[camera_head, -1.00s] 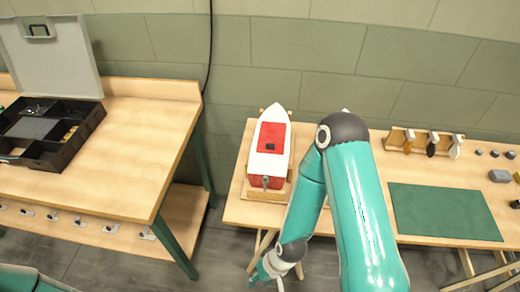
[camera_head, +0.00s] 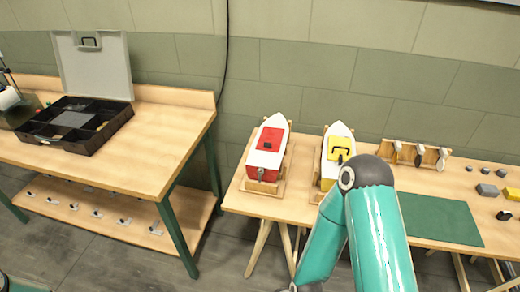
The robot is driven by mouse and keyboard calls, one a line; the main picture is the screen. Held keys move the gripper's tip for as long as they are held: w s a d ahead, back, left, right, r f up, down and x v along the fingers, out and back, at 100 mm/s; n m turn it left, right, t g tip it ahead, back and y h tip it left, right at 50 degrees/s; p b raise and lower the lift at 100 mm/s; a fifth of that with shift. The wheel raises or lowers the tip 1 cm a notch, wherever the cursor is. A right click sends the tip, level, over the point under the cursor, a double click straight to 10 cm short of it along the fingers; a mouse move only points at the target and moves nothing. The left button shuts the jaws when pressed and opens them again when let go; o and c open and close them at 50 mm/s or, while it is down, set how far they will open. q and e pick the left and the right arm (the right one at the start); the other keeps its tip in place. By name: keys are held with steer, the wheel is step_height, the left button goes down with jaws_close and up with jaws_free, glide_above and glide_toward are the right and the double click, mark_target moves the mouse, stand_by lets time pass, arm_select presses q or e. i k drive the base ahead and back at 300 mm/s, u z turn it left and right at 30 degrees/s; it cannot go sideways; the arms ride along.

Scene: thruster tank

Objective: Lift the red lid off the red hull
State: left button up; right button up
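The red hull (camera_head: 263,160) is a model boat with a white deck and pointed bow, resting in a wooden cradle on the right table. The red lid (camera_head: 272,134) lies on its deck, with a small dark handle on it. My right arm comes up from the bottom, to the right of the red hull and apart from it. Its gripper is below the picture's bottom edge. My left gripper is out of view; only a bit of teal shows at the bottom left corner.
A second boat with a yellow lid (camera_head: 341,149) stands to the right, partly behind my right arm. A green mat (camera_head: 440,221), a tool rack (camera_head: 412,154) and small grey blocks lie farther right. The left table holds an open black case (camera_head: 75,122).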

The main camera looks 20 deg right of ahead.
mark_target(271, 139)
steer(key=z, duration=0.15)
steer(key=i, duration=0.9)
steer(key=u, duration=0.05)
